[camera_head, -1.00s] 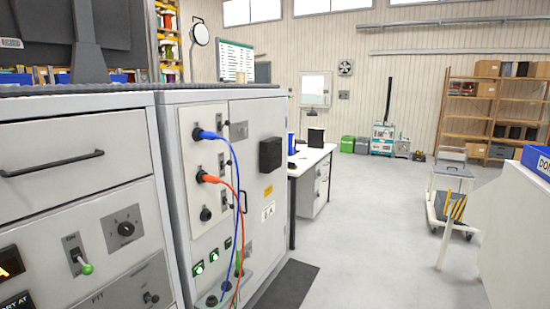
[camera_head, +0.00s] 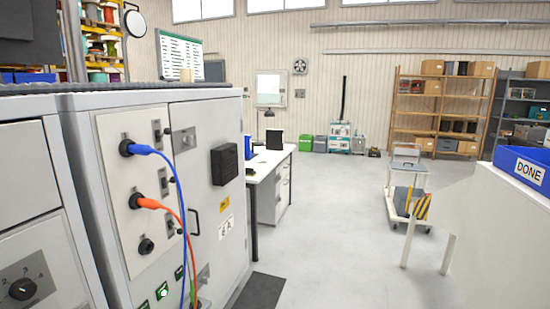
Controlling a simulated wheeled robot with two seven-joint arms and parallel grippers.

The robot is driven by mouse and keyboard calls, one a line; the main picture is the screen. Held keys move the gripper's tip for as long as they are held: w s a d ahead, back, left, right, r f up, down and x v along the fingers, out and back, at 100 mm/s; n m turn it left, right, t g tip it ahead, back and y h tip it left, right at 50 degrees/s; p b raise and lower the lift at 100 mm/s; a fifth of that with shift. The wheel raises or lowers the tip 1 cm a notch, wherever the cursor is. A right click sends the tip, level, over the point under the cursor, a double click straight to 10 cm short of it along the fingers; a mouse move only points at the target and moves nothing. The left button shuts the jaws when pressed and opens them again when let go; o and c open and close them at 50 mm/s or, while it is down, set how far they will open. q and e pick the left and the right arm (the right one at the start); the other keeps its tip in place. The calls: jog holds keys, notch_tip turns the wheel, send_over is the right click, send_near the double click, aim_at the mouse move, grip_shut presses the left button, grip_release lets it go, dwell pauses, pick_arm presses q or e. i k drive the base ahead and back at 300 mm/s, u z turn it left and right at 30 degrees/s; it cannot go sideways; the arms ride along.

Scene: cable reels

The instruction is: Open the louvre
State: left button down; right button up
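I cannot clearly make out a louvre. A small square fan or vent unit (camera_head: 300,66) is high on the far wall, too small to show any slats. Below and left of it, a pale framed panel (camera_head: 269,88) hangs on the same wall; I cannot tell what it is. Neither of my grippers shows in the head view.
A grey cabinet (camera_head: 207,139) with a blue cable (camera_head: 170,168) and an orange cable (camera_head: 160,206) stands close at left. A white desk (camera_head: 270,161) is behind it. A cart (camera_head: 406,180) and a blue DONE bin (camera_head: 523,170) are right. Floor (camera_head: 325,225) between is clear.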

aim_at(226, 156)
jog(key=z, duration=0.6)
jog(key=i, duration=1.4)
jog(key=u, duration=0.35)
jog(key=i, duration=1.4)
jog(key=u, duration=0.85)
